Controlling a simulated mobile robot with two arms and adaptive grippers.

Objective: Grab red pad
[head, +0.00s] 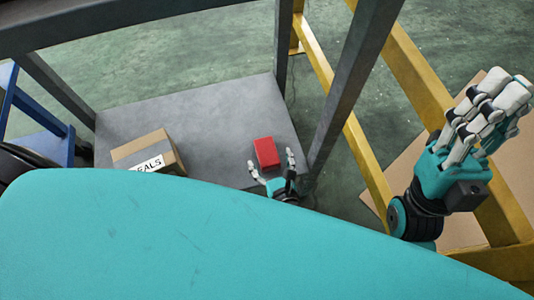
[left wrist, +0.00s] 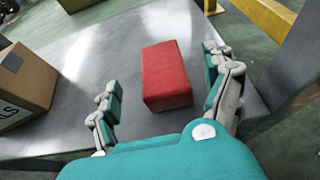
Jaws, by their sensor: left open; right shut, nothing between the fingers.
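The red pad (head: 266,152) is a small red block lying on a grey shelf (head: 222,113) of a dark metal frame. It also shows in the left wrist view (left wrist: 166,75), in front of my left gripper and between the lines of its spread fingers. My left gripper (head: 270,170) is open, with one finger on each side of the pad's near end. It also shows in the left wrist view (left wrist: 163,100), where I see gaps between the fingers and the pad. My right gripper (head: 490,110) is shut and empty, raised at the right, away from the shelf.
A cardboard box (head: 148,152) with a white label stands on the shelf left of the pad. Dark frame posts (head: 355,80) rise at the shelf's corners. Yellow beams (head: 345,110) run along the right. The shelf behind the pad is clear.

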